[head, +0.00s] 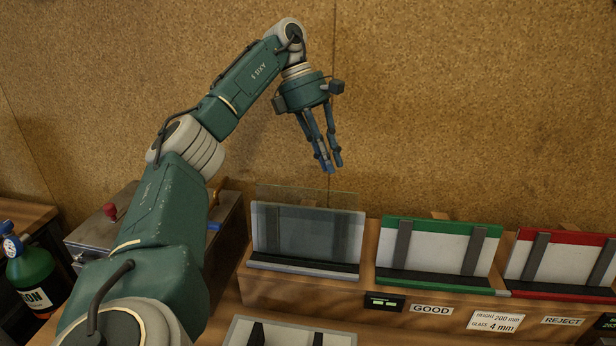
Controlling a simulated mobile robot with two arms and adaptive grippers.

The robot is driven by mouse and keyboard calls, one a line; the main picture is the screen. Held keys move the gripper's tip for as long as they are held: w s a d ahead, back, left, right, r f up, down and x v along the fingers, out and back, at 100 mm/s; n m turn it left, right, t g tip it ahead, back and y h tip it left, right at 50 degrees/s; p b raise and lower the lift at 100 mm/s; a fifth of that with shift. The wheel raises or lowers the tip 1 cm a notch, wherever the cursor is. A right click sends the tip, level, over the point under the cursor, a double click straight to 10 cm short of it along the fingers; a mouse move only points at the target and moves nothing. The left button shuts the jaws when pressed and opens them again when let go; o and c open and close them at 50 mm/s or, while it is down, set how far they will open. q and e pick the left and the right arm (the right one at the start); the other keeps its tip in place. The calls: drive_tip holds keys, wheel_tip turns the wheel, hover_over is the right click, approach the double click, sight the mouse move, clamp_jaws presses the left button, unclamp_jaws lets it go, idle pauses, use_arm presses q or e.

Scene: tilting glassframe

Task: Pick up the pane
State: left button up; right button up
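A clear, faintly tinted glass pane (305,197) stands upright, leaning slightly back, in the grey-framed rack (262,235) on the wooden bench. Its upper edge rises above the rack's back plate. My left gripper (332,167) hangs above and slightly behind the pane's upper right corner in the picture, fingers pointing down. Its fingertips are a little apart with nothing between them, and they do not appear to touch the pane. My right gripper is not in view.
A green-framed rack (440,226) marked GOOD and a red-framed rack (567,237) marked REJECT stand to the right. A light tray (240,336) lies in front. A metal box (95,235) and green gas bottle (32,268) are at left. A cork wall (460,100) is behind.

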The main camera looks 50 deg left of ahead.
sight(343, 199)
use_arm(q)
drive_tip(key=x, duration=0.4)
drive_tip(key=shift+s+d+b, duration=0.25)
drive_tip(key=shift+s+b, duration=0.1)
drive_tip(key=shift+b, duration=0.05)
drive_tip(key=shift+w+d+f, duration=0.1)
drive_tip(key=shift+d+f, duration=0.1)
drive_tip(key=shift+f, duration=0.4)
drive_tip(key=p+x, duration=0.1)
drive_tip(key=x, duration=0.2)
drive_tip(key=shift+w+f, duration=0.15)
drive_tip(key=shift+f, duration=0.2)
drive_tip(key=shift+d+f, duration=0.35)
drive_tip(key=shift+f, duration=0.2)
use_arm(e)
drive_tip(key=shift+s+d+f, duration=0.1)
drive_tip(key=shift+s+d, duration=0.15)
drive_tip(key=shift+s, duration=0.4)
use_arm(q)
drive_tip(key=shift+w, duration=0.1)
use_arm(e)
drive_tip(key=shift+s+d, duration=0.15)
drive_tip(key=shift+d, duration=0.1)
use_arm(q)
drive_tip(key=c, duration=0.4)
clamp_jaws()
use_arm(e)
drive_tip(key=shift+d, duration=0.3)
